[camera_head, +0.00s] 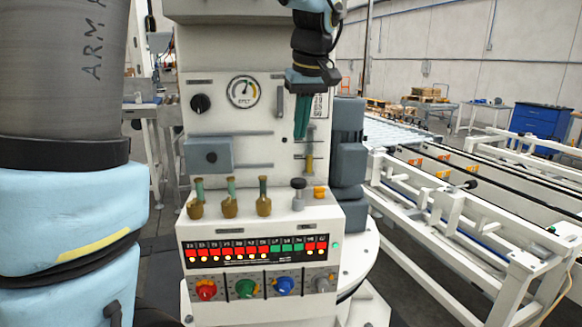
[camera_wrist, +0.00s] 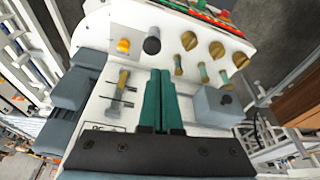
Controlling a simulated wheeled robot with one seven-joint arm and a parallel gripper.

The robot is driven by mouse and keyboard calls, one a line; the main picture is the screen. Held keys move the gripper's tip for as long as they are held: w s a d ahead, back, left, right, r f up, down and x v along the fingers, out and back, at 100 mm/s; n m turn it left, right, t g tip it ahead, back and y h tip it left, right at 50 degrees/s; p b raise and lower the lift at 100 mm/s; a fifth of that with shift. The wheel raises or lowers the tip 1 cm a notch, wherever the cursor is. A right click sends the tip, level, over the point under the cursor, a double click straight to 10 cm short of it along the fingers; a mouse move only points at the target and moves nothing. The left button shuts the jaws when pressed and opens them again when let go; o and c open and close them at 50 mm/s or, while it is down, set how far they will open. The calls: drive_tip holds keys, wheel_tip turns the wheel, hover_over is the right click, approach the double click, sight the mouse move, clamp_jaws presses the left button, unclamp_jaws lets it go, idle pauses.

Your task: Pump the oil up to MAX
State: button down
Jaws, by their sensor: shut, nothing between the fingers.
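A slim upright gauge with yellow in it (camera_head: 309,163) is on the front panel; it also shows in the wrist view (camera_wrist: 122,85), with tick marks beside it. Its level against the marks is too small to read. A dark round-topped knob on a short stem (camera_head: 298,192), which looks like the pump, stands on the ledge below; it shows in the wrist view (camera_wrist: 152,44). My gripper (camera_head: 300,136) has its green fingers together and empty, pointing down in front of the panel, above the knob and apart from it. The fingers also show in the wrist view (camera_wrist: 161,72).
A yellow fitting (camera_head: 320,191) sits right of the knob. Several brass-and-green handles (camera_head: 229,202) stand to its left. A grey box (camera_head: 208,155) juts from the panel. A round dial (camera_head: 244,91) is above. Lit indicators and coloured knobs (camera_head: 245,288) line the lower console.

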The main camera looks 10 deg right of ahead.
drive_tip(key=p, duration=0.3)
hover_over(293, 186)
drive_tip(key=s, duration=0.2)
drive_tip(key=f, duration=1.1)
drive_tip(key=shift+w+d, duration=0.15)
drive_tip(key=shift+w, duration=0.05)
drive_tip(key=shift+f, duration=0.35)
drive_tip(key=shift+f, duration=0.1)
wheel_tip(293, 186, down, 3)
drive_tip(key=b, duration=0.3)
drive_tip(key=s+a+b+v, duration=0.1)
drive_tip(key=a+b+v, duration=0.1)
drive_tip(key=v, duration=0.9)
drive_tip(key=shift+s, duration=0.3)
